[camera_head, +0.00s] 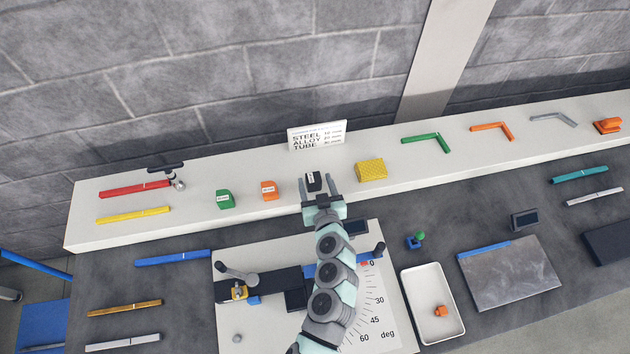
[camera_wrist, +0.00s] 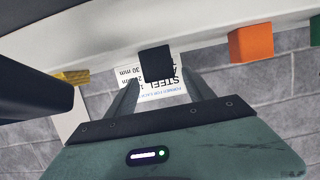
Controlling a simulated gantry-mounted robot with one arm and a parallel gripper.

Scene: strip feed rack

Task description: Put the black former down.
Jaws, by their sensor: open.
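The black former (camera_head: 314,181) is a small dark block with a white label, standing on the pale shelf (camera_head: 240,177) between the orange block and the yellow block. My gripper (camera_head: 319,188) is at the shelf's front edge, right at the former, with its fingers pointing toward it. In the wrist view, which looks upside down, the black former (camera_wrist: 156,63) shows against the shelf, beyond and between the tips of my open gripper (camera_wrist: 160,82). The fingers stand apart with a gap on each side of it. Whether a finger touches it cannot be told.
An orange block (camera_head: 269,190) and a green block (camera_head: 225,199) stand left of the former; a yellow block (camera_head: 371,170) is to its right. A steel alloy tube sign (camera_head: 317,135) stands behind. A bending jig (camera_head: 245,291) and white tray (camera_head: 421,283) lie below on the bench.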

